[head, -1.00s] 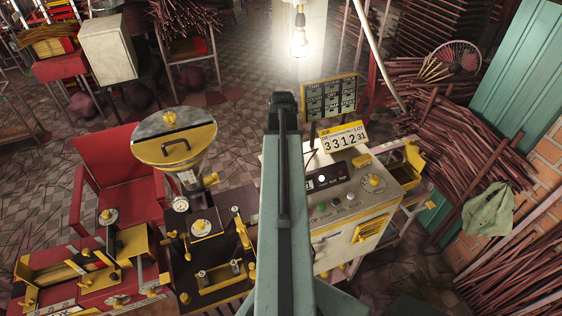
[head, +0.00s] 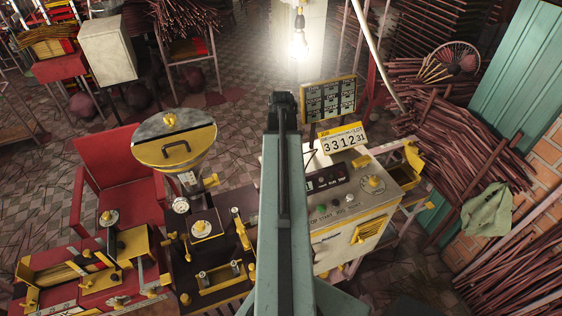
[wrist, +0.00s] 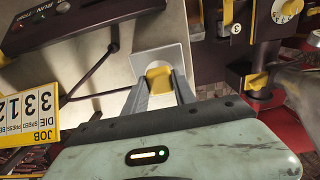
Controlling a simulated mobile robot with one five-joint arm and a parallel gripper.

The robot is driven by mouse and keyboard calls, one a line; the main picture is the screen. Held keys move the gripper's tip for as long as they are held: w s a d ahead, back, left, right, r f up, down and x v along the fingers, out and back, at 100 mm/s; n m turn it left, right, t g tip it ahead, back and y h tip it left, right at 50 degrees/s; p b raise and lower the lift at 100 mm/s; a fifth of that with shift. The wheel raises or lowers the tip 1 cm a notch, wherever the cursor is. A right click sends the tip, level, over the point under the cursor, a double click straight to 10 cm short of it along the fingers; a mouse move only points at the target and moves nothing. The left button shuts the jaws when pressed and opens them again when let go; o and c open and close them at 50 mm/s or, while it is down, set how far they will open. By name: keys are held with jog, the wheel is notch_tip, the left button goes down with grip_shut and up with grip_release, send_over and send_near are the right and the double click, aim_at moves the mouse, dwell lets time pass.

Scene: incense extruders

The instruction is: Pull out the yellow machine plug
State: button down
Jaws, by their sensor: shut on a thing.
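In the wrist view, the fingers of my gripper (wrist: 158,76) are shut on the yellow plug (wrist: 159,84). A pale plate (wrist: 163,53) lies just beyond the plug. I cannot tell whether the plug is seated or drawn out, since the fingers cover its sides. In the head view, my arm hides the gripper and the plug. The pale control box (head: 355,235), with a dark panel, buttons and a yellow knob, stands right of my arm; its side shows in the wrist view.
A number board (head: 343,139) stands on a thin dark stand behind the box and shows at left in the wrist view (wrist: 28,105). A dark machine with a yellow-rimmed hopper (head: 174,140) stands left of my arm. A red chair (head: 121,172) is farther left. Incense bundles fill the right.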

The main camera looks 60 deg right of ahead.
jog(key=shift+r+p, duration=2.5)
jog(key=shift+r, duration=0.15)
